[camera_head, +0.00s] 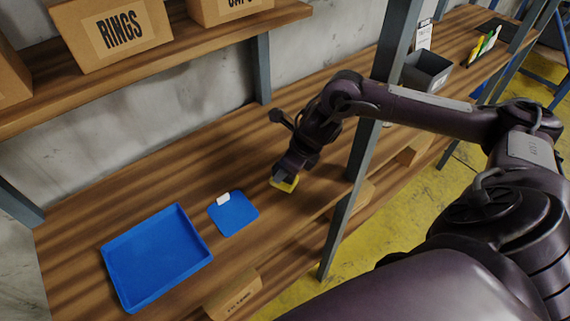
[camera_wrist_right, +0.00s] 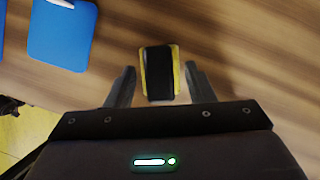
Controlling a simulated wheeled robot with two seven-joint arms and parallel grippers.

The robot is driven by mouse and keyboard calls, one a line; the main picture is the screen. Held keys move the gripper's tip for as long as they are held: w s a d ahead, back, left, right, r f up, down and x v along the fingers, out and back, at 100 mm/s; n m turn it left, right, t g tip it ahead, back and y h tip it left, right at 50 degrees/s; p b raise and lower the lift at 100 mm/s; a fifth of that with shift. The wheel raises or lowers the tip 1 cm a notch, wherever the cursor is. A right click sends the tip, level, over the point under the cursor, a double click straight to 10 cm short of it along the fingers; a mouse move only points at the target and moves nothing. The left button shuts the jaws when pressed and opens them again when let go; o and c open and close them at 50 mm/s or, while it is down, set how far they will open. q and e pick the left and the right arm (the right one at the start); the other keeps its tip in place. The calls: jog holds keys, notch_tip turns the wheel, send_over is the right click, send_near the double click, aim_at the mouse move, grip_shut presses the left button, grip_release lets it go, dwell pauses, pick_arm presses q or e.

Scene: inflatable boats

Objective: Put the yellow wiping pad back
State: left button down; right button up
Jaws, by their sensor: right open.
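The yellow wiping pad (camera_head: 284,185) lies on the wooden shelf, to the right of a small blue mat (camera_head: 236,216). In the right wrist view the pad (camera_wrist_right: 174,74) shows a black top with yellow edges. My right gripper (camera_head: 285,172) is over the pad and partly hides it in the head view. In the wrist view the right gripper's fingers (camera_wrist_right: 160,80) stand open, one on each side of the pad, with gaps between. My left gripper is not in view.
A blue tray (camera_head: 157,258) sits left of the mat, which has a small white piece (camera_head: 223,198) at its back edge. A grey post (camera_head: 352,185) stands close to the right arm. A grey bin (camera_head: 428,70) is further right. Cardboard boxes (camera_head: 112,32) sit on the upper shelf.

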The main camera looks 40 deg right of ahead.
jog(key=b+v, duration=0.1)
jog(key=v, duration=1)
jog(key=shift+s+f, duration=0.1)
jog(key=shift+s, duration=0.05)
